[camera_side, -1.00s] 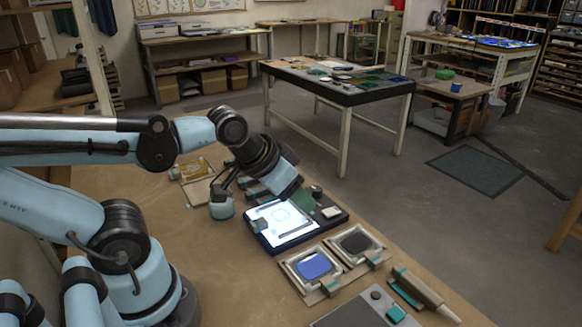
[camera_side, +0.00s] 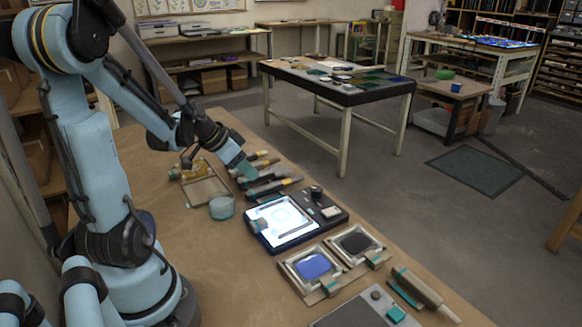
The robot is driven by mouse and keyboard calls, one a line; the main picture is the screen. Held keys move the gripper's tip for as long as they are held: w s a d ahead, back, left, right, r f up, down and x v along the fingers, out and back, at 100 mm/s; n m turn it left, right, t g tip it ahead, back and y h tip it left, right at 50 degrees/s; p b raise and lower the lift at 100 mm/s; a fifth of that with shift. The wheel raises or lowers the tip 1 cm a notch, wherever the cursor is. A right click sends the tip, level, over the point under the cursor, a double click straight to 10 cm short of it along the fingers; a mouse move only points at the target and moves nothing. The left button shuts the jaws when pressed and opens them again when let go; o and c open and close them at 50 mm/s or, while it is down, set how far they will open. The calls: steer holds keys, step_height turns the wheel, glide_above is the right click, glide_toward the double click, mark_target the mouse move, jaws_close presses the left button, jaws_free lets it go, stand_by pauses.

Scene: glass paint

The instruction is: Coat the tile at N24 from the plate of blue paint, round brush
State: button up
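My gripper (camera_side: 244,172) is over the rack of brushes (camera_side: 275,188), left of and behind the lit panel; whether its fingers are open or shut is too small to tell. The brushes lie side by side, and I cannot tell which is round. The plate of blue paint (camera_side: 314,266) sits in a pale frame at the front of the bench. The tile at N24 cannot be picked out, and no label is readable.
A dark paint plate (camera_side: 356,243) stands right of the blue one. A roller (camera_side: 425,293) lies at the bench's right edge. A round teal pot (camera_side: 221,208) and a shallow tray (camera_side: 205,190) sit left of the lit panel. Bare bench lies left of the blue plate.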

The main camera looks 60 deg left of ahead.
mark_target(263, 188)
steer(key=shift+s+f+x, duration=0.1)
steer(key=shift+s+x, duration=0.05)
steer(key=shift+x, duration=1.85)
steer(key=shift+s+f+x, duration=0.1)
steer(key=shift+s+x, duration=0.05)
steer(key=shift+x, duration=1.9)
steer(key=shift+c, duration=0.3)
jaws_close()
steer(key=shift+r, duration=0.1)
steer(key=shift+r, duration=3.45)
